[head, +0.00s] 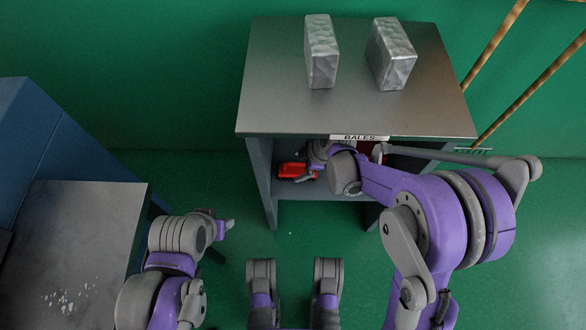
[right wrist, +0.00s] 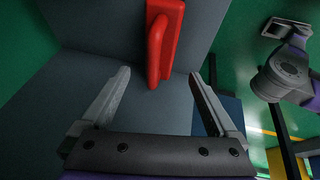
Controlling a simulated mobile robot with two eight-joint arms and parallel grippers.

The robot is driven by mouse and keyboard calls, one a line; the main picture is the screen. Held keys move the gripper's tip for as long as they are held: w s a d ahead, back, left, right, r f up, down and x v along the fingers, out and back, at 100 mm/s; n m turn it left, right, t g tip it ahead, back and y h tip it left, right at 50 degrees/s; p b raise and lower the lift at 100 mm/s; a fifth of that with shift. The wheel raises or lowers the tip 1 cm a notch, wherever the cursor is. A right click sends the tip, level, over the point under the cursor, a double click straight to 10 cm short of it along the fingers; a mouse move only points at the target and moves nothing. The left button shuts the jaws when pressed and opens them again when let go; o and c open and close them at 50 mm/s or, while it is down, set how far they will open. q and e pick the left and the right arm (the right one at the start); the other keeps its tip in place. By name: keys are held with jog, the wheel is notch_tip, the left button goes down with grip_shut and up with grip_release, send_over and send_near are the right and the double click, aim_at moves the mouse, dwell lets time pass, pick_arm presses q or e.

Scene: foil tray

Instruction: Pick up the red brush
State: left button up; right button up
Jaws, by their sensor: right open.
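The red brush (head: 295,170) lies on the lower shelf under the tabletop, toward the left side of the opening. In the right wrist view the red brush (right wrist: 163,40) shows a flat red body and a raised red handle. My right gripper (head: 316,160) reaches under the tabletop's front edge, close beside the brush. In the wrist view that gripper (right wrist: 159,75) is open, with the near end of the handle between the fingertip lines; neither finger visibly touches it. My left gripper (head: 229,225) hangs low at the left, away from the shelf; its jaws are too small to read.
The grey bench (head: 270,95) with a "BALES" label carries two silver foil bales (head: 321,50) (head: 391,52). The tabletop edge overhangs the shelf and my right arm. A grey-topped blue unit (head: 100,210) with white flecks stands at left. Two poles lean at the upper right.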

aim_at(291, 169)
jog(key=shift+x, duration=0.9)
jog(key=b+x, duration=0.2)
jog(key=x, duration=0.2)
jog(key=shift+w+f, duration=0.1)
jog(key=shift+f, duration=0.3)
jog(key=shift+r, duration=0.1)
grip_shut()
